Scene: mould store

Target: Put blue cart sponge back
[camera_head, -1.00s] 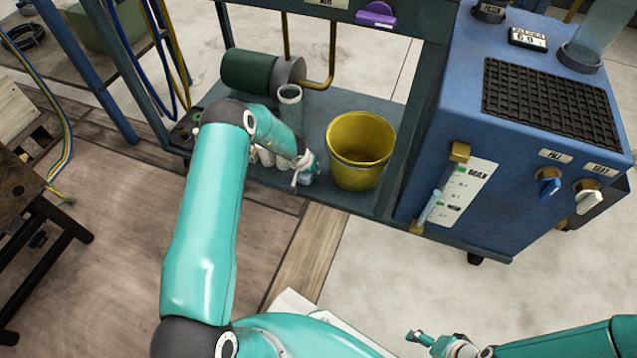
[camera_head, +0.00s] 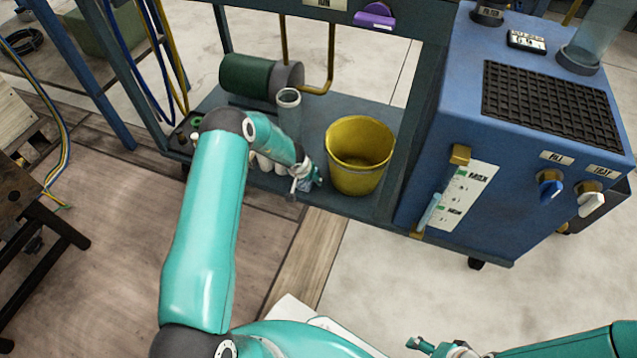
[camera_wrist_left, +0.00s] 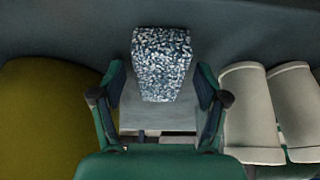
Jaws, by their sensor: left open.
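A blue-and-white speckled sponge (camera_wrist_left: 161,64) stands in the left wrist view, between and just beyond the fingers of my left gripper (camera_wrist_left: 160,95). The fingers are spread, with a gap on each side of the sponge. In the head view my left gripper (camera_head: 306,180) is low over the front of the cart's lower shelf (camera_head: 330,112), left of the yellow bucket (camera_head: 359,172). The sponge is mostly hidden there. My right gripper (camera_head: 428,344) is at the bottom edge, away from the cart; its finger opening is unclear.
The bucket shows at left in the wrist view (camera_wrist_left: 45,120). Several pale cylinders (camera_wrist_left: 252,105) stand close on the right. A grey upright tube (camera_head: 288,115) and green motor (camera_head: 250,77) are behind my arm. A blue machine (camera_head: 520,150) stands right of the shelf.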

